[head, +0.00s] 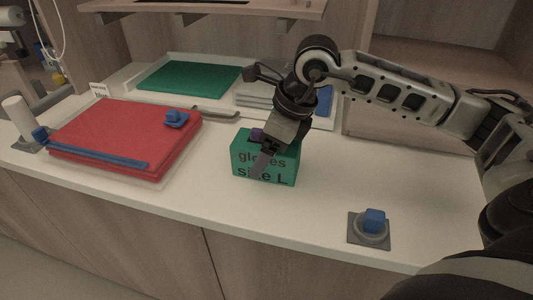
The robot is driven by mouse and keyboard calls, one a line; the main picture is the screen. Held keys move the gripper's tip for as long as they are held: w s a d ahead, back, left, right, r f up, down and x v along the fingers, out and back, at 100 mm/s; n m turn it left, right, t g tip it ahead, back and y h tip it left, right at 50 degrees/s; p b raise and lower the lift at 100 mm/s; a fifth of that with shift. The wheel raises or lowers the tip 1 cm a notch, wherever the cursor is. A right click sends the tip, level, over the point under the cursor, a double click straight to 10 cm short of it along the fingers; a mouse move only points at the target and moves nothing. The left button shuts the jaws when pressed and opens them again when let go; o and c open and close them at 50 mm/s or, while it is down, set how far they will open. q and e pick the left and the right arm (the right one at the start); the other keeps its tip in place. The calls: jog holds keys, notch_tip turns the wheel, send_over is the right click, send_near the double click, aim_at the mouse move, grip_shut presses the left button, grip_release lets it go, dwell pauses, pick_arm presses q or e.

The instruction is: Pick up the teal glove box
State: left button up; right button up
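The teal glove box (242,160), lettered "gloves size L", stands upright on the white counter near its front edge. Something purple (256,134) shows at its top. My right gripper (263,160) reaches down over the box, and a grey finger crosses its front face and hides part of the lettering. The other finger is not clear to see, so I cannot tell whether the gripper is closed on the box. The box appears to rest on the counter. My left gripper is not in view.
A stack of red folders (110,130) with blue pieces on it lies at left. A green folder (188,77) lies in a tray behind. A blue knob on a grey plate (372,225) sits at front right. A shelf (210,8) overhangs the back. Counter beside the box is clear.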

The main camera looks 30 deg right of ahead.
jog(key=c, duration=1.2)
jog(key=shift+c, duration=0.3)
jog(key=shift+r, duration=0.1)
